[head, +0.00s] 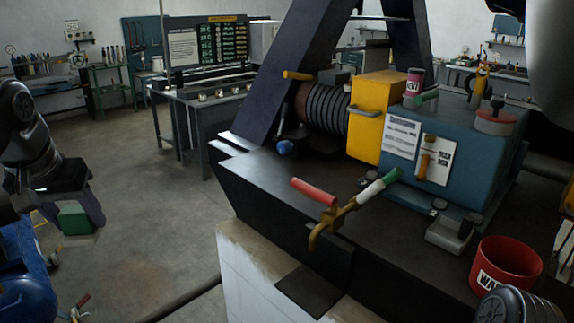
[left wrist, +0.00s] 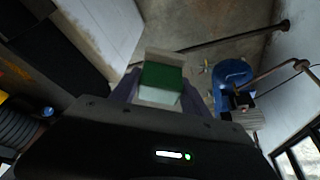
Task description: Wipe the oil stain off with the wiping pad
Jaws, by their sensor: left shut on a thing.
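The wiping pad, a green block with a pale layer, is held in my left gripper (head: 82,212) at the left of the head view. In that view its green face (head: 73,221) shows between the fingers, above the floor and apart from the machine. In the left wrist view the pad (left wrist: 161,78) sits between the two purple-grey fingers (left wrist: 160,92). I cannot pick out the oil stain with certainty. A faint brownish patch (head: 135,278) shows on the floor, and a dark square (head: 308,291) lies at the machine base's front edge. My right gripper is not in view.
The dark machine base (head: 275,185) on a pale plinth (head: 253,270) fills the centre and right. A red-handled brass valve (head: 330,210) juts over its front edge. A red bin (head: 509,262) stands at right. A blue object (head: 25,265) is below my left arm. Open floor lies between.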

